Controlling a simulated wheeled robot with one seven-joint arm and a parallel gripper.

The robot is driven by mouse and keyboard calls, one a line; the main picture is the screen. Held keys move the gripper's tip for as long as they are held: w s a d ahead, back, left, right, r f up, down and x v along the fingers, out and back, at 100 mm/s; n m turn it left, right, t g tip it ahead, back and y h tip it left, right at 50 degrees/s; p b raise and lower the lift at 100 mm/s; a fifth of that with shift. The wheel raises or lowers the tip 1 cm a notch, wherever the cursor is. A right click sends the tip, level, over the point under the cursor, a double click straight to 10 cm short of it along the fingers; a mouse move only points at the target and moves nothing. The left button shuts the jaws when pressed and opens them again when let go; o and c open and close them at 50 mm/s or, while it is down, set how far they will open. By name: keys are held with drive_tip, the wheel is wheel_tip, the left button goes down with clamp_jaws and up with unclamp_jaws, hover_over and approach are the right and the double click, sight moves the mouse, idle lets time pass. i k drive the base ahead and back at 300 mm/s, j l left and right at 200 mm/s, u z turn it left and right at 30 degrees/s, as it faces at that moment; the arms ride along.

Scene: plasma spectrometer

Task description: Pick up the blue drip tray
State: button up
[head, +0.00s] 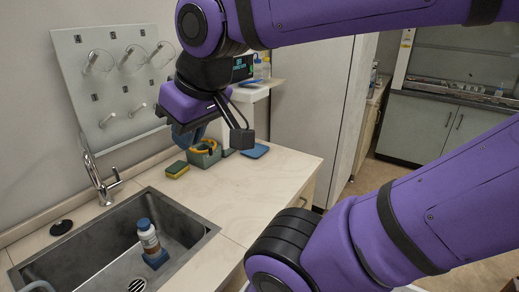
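A flat blue piece, which looks like the blue drip tray (256,151), lies on the pale counter near its back edge, right of a caddy. In the sink, a bottle with a blue cap (147,238) stands by a small blue block (156,260). My gripper (215,138) hangs in the air above the counter, left of the flat blue piece in the picture. Its fingers look spread apart, with nothing seen held between them. Part of the gripper is seen against the caddy, so its exact height is hard to tell.
A grey-green caddy (206,158) with a yellow ring and a yellow-green sponge (177,169) stand at the back of the counter. The sink (90,255) and tap (103,185) are at left. A drying rack (115,80) hangs behind. The counter's front middle (235,200) is clear.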

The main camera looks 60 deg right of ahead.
sight(260, 149)
drive_tip(key=l, duration=0.65)
drive_tip(key=k+l+u, duration=0.1)
drive_tip(key=l, duration=0.5)
drive_tip(key=k+l, duration=0.1)
drive_tip(key=l, duration=0.55)
drive_tip(key=k+l+u, duration=0.1)
drive_tip(key=l, duration=1.35)
drive_tip(key=k+l+u, duration=0.15)
drive_tip(key=l, duration=0.7)
drive_tip(key=i, duration=0.35)
